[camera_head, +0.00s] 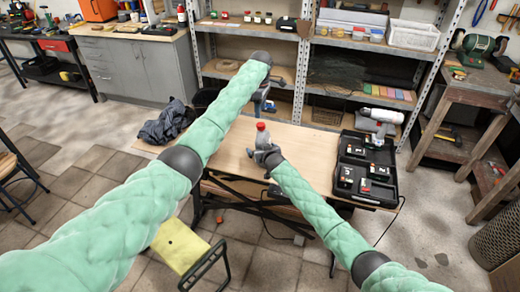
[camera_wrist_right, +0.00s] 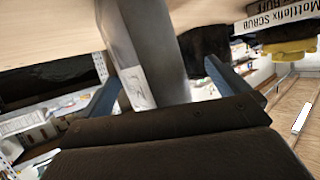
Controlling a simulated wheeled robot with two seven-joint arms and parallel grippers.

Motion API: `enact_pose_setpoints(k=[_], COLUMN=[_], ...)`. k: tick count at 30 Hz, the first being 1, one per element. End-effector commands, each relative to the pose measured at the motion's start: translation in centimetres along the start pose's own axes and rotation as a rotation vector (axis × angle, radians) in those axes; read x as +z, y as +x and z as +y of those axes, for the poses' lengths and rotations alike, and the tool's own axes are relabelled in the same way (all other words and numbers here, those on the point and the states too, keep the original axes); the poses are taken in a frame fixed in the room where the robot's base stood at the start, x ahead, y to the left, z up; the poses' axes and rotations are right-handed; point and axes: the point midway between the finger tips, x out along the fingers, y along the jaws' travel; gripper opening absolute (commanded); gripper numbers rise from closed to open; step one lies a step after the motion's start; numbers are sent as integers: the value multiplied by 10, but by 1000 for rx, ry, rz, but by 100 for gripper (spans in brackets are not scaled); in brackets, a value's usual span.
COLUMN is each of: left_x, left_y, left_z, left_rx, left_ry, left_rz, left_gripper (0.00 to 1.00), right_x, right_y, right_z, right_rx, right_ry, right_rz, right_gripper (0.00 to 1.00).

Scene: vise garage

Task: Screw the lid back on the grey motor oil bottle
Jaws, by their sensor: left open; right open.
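The grey motor oil bottle (camera_head: 262,141) stands upright on the wooden workbench, with a red lid (camera_head: 260,126) at its top. I cannot tell whether the lid is screwed down. My right gripper (camera_head: 265,157) is open at the bottle's lower part. In the right wrist view, the grey bottle (camera_wrist_right: 145,50) with a white label lies between the two blue fingers of the gripper (camera_wrist_right: 160,82). It hides part of the view behind. My left gripper (camera_head: 264,93) is open above the back of the workbench, higher than the bottle and apart from it. Its fingertips are small and partly hidden.
A black case (camera_head: 365,188) with several boxed items lies open at the bench's right, with a drill (camera_head: 379,122) behind it. A dark cloth (camera_head: 165,123) lies at the back left. The bench (camera_head: 237,160) is clear left of the bottle. Shelves stand behind.

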Motion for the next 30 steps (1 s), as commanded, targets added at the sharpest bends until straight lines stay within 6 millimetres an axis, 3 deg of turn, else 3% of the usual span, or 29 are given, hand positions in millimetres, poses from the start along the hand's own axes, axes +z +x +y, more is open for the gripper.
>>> enact_pose_setpoints(k=[9,21,23,30], left_x=[0,0,0,0], left_y=[0,0,0,0], left_z=[0,0,0,0], left_rx=[0,0,0,0], left_ry=[0,0,0,0], left_rz=[0,0,0,0], left_gripper=[52,52,52,52], right_x=[0,0,0,0], right_y=[29,33,33,33], right_z=[0,0,0,0], right_rx=[0,0,0,0], right_ry=[0,0,0,0], right_rz=[0,0,0,0], right_gripper=[100,100,92,45])
